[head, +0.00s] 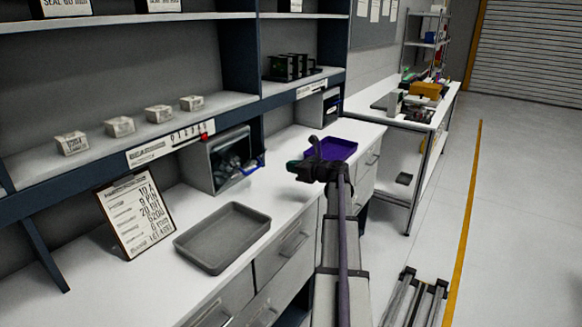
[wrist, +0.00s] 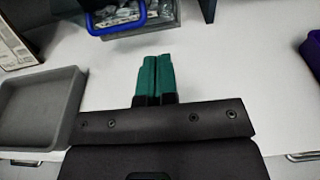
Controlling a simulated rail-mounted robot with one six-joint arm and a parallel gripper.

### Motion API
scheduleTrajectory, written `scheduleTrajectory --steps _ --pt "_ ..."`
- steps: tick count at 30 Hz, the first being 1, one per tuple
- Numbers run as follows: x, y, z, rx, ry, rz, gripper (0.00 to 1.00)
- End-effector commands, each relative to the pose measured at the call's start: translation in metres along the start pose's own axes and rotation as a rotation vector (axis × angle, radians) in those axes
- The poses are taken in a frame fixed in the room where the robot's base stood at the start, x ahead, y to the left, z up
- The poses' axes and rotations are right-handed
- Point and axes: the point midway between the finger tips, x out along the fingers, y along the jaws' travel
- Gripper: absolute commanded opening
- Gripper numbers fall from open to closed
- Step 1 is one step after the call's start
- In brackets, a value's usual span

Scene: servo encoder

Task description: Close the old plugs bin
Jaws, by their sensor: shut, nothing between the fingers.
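A grey bin (head: 207,165) stands on the white counter under the shelf. Its mouth is open and a jumble of small dark and pale parts shows inside. A blue bar or handle (head: 250,166) juts out at its front, and this blue frame also shows at the top of the wrist view (wrist: 118,28). No label on it is readable, so I cannot tell whether it is the old plugs bin. My gripper (head: 292,166) is above the counter, to the right of the bin and apart from it. Its green fingers (wrist: 157,58) are together and empty, below and right of the blue frame.
A grey tray (head: 222,238) lies left of my gripper and a purple tray (head: 333,149) to its right. A framed list (head: 137,212) leans near the bin. A second grey bin (head: 318,107) stands further back. The shelf edge (head: 110,160) overhangs the counter.

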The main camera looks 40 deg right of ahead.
Motion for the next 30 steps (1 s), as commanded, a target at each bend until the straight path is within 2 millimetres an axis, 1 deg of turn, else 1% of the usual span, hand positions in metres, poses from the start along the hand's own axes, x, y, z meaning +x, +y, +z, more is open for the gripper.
scheduleTrajectory --steps 1,9,11,13,15,19,30 --pt "0.013 -0.001 -0.002 -0.001 0.0 0.003 0.0" --pt "0.073 0.0 -0.002 -0.002 0.001 0.004 0.0" --pt "0.079 0.0 0.013 -0.002 0.001 0.002 0.0" --pt "0.087 0.0 0.021 -0.002 0.001 0.003 0.0" --pt "0.093 0.0 0.026 -0.002 0.001 0.003 0.0" --pt "0.098 0.0 0.029 -0.002 0.001 0.001 0.0" --pt "0.099 0.001 0.028 -0.002 0.002 0.001 0.0"
